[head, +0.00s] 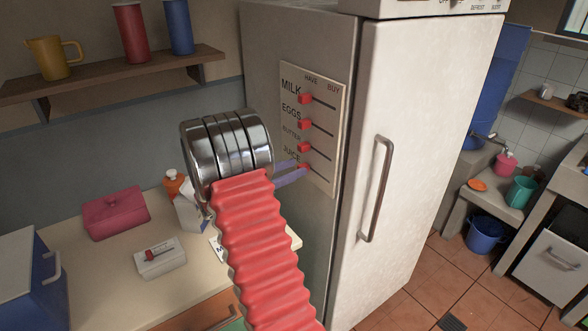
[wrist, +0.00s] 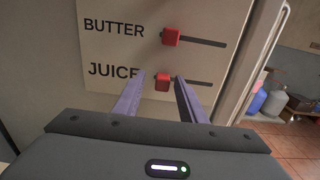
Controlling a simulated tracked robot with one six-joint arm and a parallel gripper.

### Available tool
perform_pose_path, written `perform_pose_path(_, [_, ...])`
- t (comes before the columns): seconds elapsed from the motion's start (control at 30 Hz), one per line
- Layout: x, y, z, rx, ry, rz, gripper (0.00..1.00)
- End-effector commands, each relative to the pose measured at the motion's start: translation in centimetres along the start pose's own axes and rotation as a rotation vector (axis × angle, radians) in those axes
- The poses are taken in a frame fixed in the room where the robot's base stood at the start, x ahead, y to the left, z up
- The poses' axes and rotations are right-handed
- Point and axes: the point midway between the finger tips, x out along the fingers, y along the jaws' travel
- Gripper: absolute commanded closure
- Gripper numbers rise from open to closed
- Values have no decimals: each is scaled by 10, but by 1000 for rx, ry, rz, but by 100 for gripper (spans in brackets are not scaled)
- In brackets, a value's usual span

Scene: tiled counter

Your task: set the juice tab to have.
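The list board (head: 322,110) is fixed to the fridge's side, with "HAVE" at the left and "BUY" at the right. The red juice tab (wrist: 162,82) sits at the left, "HAVE" end of its slot, which runs on to the right. It also shows in the head view (head: 304,167). My gripper (wrist: 160,75) is open, its two purple fingers on either side of the juice tab with a small gap at each side. In the head view my gripper (head: 299,170) reaches the board from the left. My arm covers part of the counter.
The butter tab (wrist: 170,37) is just above, also at the left of its slot. The eggs tab (head: 304,125) and milk tab (head: 305,99) are higher. The fridge handle (head: 376,190) stands out to the right. A carton (head: 190,213) is on the counter behind my arm.

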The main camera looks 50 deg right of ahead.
Motion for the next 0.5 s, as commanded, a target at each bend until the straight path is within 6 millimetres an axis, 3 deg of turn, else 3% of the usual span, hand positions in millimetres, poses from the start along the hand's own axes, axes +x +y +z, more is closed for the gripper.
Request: perform_pose_path(0.5, [-89,2,-1,0,0,5,62])
